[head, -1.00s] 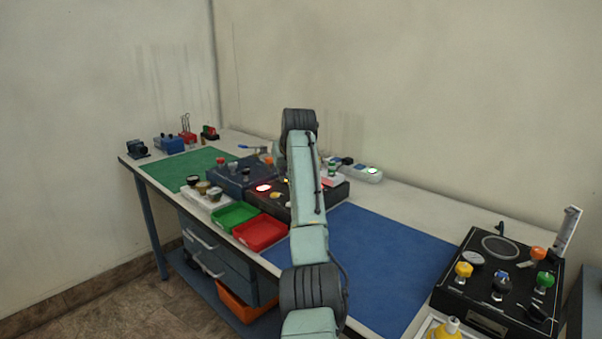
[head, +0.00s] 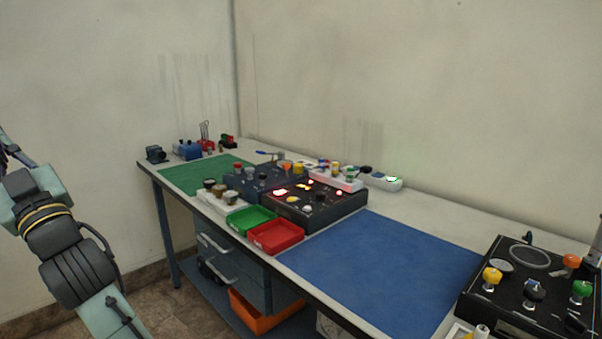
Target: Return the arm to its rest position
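My arm (head: 80,270) rises from the bottom left of the head view, away from the workbench. My gripper (head: 6,152) is a small dark shape at the left edge, mostly cut off by the frame. Whether its fingers are open or shut does not show, nor whether anything is between them. It is clear of the bench and of everything on it.
The bench holds a green mat, a blue mat (head: 375,270), a dark panel with lit red lamps (head: 318,208), a green tray (head: 250,219) and a red tray (head: 275,236). A black knob box (head: 525,290) stands at right. Floor between arm and bench is clear.

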